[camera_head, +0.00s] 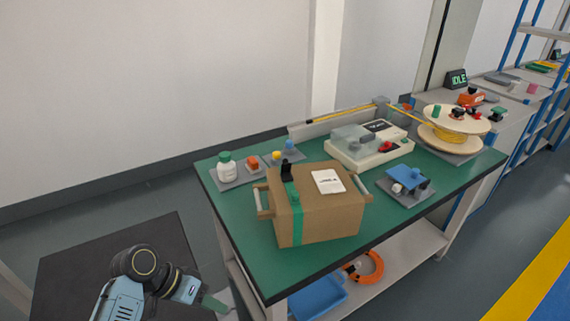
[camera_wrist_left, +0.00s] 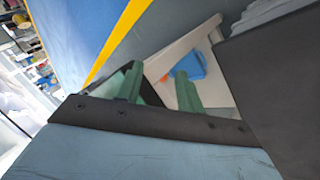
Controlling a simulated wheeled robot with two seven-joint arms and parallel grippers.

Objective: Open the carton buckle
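A brown carton (camera_head: 335,213) stands on the green table top (camera_head: 240,218). A green strap (camera_head: 293,205) runs over its top and down its front near the left end. A black buckle (camera_head: 287,171) stands up on the strap at the carton's top rear edge; whether it is latched is too small to tell. My left gripper (camera_head: 217,301) is low at the bottom of the head view, in front of the table and well away from the carton. Its two green fingers (camera_wrist_left: 161,88) are apart with nothing between them in the left wrist view. My right gripper is not in view.
A scale-like machine (camera_head: 368,145) and a yellow cable spool (camera_head: 455,126) stand behind and right. A blue bin (camera_head: 318,296) sits on the shelf below. The table's front-left strip is clear.

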